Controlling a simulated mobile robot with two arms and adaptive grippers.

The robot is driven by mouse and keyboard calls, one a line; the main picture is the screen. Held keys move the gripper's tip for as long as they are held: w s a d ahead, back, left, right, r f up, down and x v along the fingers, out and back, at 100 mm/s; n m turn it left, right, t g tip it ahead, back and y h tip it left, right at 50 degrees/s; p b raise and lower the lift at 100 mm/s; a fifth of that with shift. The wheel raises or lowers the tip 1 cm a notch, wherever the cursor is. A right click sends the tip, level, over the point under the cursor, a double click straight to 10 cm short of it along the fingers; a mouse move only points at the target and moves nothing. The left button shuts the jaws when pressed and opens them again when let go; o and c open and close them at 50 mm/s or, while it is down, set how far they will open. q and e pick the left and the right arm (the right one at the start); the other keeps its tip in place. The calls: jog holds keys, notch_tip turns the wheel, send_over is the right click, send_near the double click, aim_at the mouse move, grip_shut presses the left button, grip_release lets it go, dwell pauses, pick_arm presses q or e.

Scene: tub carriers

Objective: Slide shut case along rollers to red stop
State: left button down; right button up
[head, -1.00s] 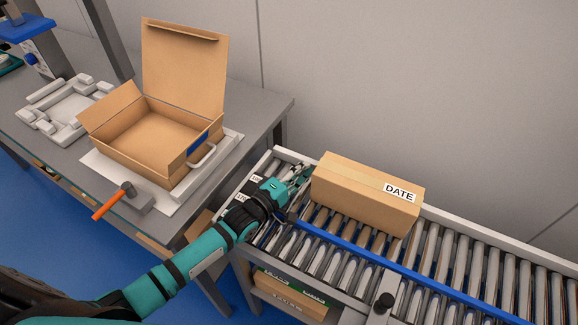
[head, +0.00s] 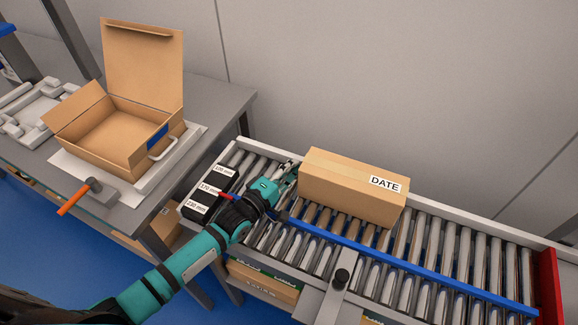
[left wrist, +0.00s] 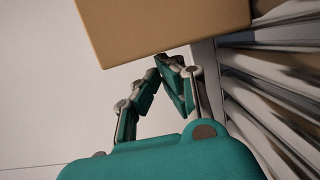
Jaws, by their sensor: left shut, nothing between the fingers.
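The shut cardboard case (head: 345,196), labelled DATE, lies on the roller track (head: 425,255) behind a blue guide rail (head: 400,264). The red stop (head: 547,287) stands across the track at the far right, with bare rollers between it and the case. My left gripper (head: 291,170) is shut and empty at the case's left end. In the left wrist view the fingertips (left wrist: 167,62) are at the lower edge of the case (left wrist: 150,25); they look touching or very near. My right gripper is not in view.
An open cardboard case (head: 125,130) stands on the grey table (head: 215,97) at left, with a hammer (head: 80,195) beside it. Black blocks with millimetre labels (head: 208,190) sit at the track's left end. A black knob (head: 342,277) is at the front.

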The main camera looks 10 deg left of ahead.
aim_at(354, 200)
pick_arm(q)
jog(key=shift+s+d, duration=0.25)
jog(key=shift+d, duration=0.95)
jog(key=d, duration=0.3)
jog(key=s+d+p, duration=0.1)
jog(key=d, duration=0.2)
jog(key=shift+s+d, duration=0.2)
jog(key=shift+d, duration=0.2)
jog(key=d, duration=0.3)
jog(key=s+d, duration=0.1)
jog(key=d, duration=0.5)
jog(key=shift+s+f, duration=0.1)
jog(key=shift+s, duration=0.25)
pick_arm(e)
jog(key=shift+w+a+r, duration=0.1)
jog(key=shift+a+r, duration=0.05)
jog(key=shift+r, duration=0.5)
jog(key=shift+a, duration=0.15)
